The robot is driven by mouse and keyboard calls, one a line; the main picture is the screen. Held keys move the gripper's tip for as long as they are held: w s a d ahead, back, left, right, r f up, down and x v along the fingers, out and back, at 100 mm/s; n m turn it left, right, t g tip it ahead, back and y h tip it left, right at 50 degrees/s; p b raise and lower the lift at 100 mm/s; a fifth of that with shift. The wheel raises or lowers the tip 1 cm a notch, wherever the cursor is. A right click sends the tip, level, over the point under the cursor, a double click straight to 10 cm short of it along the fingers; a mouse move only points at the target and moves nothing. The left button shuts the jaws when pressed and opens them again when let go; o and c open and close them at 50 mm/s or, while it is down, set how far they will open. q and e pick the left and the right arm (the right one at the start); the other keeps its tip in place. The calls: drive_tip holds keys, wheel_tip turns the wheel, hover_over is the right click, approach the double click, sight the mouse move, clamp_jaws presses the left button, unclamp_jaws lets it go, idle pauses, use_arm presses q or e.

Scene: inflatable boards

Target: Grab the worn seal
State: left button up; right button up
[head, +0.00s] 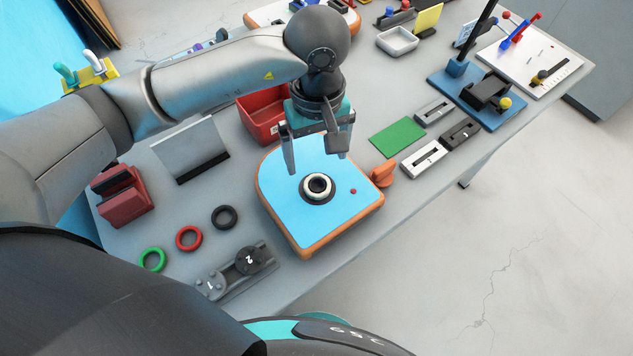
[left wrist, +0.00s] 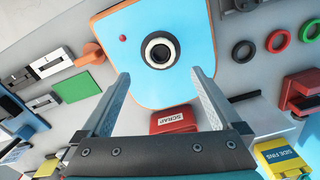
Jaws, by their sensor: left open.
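A pale ring, which looks like the worn seal (head: 318,179), sits around a dark centre in a black round fitting on the blue-topped board with orange sides (head: 285,205). In the left wrist view the pale ring (left wrist: 160,42) lies beyond the fingertips, roughly midway between their lines. My left gripper (head: 316,164) is open and empty above the board, on the far side of the ring. Its two fingers also show apart in the left wrist view (left wrist: 160,74). Nothing touches the ring. My right gripper is not in view.
The red SCRAP bin (head: 258,121) stands behind the board. Loose black (head: 224,217), red (head: 188,238) and green (head: 152,259) rings lie to its left. An orange knob (head: 382,173) is at its right edge. A numbered fixture (head: 250,261) lies in front.

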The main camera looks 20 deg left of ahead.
sight(317, 186)
use_arm(q)
drive_tip(key=shift+s+f, duration=0.2)
drive_tip(key=shift+f, duration=3.35)
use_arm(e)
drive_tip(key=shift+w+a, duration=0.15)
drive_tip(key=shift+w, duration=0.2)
use_arm(q)
drive_tip(key=shift+c, duration=1.4)
drive_tip(key=c, duration=1.1)
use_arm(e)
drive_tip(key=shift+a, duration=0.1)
use_arm(q)
drive_tip(key=shift+r, duration=0.15)
drive_tip(key=shift+c, duration=0.2)
